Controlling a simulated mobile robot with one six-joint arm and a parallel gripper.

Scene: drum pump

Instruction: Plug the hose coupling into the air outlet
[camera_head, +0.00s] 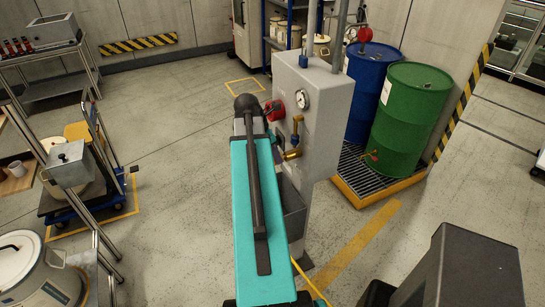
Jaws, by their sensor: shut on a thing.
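A grey cabinet (327,115) stands ahead, with a round gauge on its front and pipes rising from its top. On its left side are an upright brass fitting (297,128) and a brass stub (291,155) below it, pointing left; I cannot tell for certain which is the air outlet. A thin yellow hose (311,281) shows at the floor near the cabinet's foot. No hose coupling can be made out. My teal arm reaches up the middle of the view and covers part of the cabinet's left side. My gripper does not show.
A blue drum (371,88) and a green drum (411,116) stand behind the cabinet on a yellow-edged grate (361,191). A red part (274,110) juts from the cabinet. Trolleys and a lidded pot (38,267) stand at left. The floor between is clear.

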